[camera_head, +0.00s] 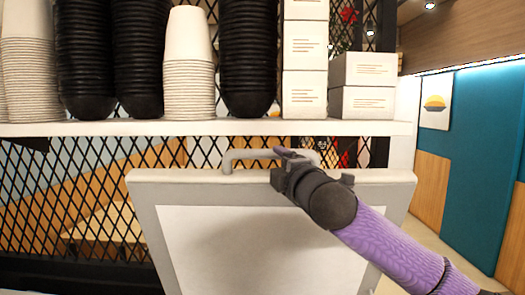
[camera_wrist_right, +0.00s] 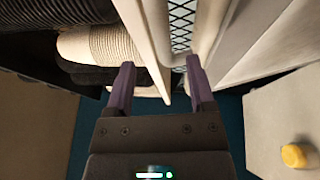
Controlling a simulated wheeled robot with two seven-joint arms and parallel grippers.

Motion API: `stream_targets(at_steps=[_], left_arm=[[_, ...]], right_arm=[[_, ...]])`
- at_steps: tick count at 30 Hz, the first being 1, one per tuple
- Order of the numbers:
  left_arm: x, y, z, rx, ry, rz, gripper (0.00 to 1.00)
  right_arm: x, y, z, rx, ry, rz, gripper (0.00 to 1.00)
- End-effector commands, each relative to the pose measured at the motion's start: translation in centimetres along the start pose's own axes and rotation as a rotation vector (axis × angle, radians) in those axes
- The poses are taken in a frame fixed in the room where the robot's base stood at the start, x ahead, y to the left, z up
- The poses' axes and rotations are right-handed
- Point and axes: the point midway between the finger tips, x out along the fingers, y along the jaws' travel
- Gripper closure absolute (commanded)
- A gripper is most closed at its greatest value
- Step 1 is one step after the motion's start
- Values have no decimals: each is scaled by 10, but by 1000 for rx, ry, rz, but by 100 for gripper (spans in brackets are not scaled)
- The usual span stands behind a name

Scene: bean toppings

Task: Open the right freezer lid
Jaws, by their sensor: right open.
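The right freezer lid (camera_head: 390,190) stands raised in the head view, its pale inner panel (camera_head: 260,245) facing me. Its grey bar handle (camera_head: 240,155) is on the top edge. My right gripper (camera_head: 284,160) is at the handle, overlapping it in the picture and hiding part of it. In the right wrist view the two purple fingers (camera_wrist_right: 160,85) are apart, with a gap between them. I cannot tell whether they touch the handle. My left gripper is not in view.
A white shelf (camera_head: 100,128) runs just behind and above the lid. It carries stacks of black bowls (camera_head: 248,60), white cups (camera_head: 189,75) and white boxes (camera_head: 362,88). A black mesh (camera_head: 90,190) is behind. Floor shows at the right, before a teal wall (camera_head: 480,150).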

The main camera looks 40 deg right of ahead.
Motion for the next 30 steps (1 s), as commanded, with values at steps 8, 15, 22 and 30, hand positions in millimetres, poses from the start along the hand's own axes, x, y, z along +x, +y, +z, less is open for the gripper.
stream_targets(at_steps=[8, 15, 22, 30], left_arm=[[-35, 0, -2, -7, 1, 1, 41], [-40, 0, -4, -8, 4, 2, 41], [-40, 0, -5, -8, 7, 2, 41], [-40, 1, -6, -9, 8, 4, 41]], right_arm=[[59, 5, -1, 5, 1, -1, 30], [77, 1, -2, 1, 2, -2, 30], [78, 0, -2, 0, 2, -2, 30], [78, 0, -2, 1, 2, -3, 85]])
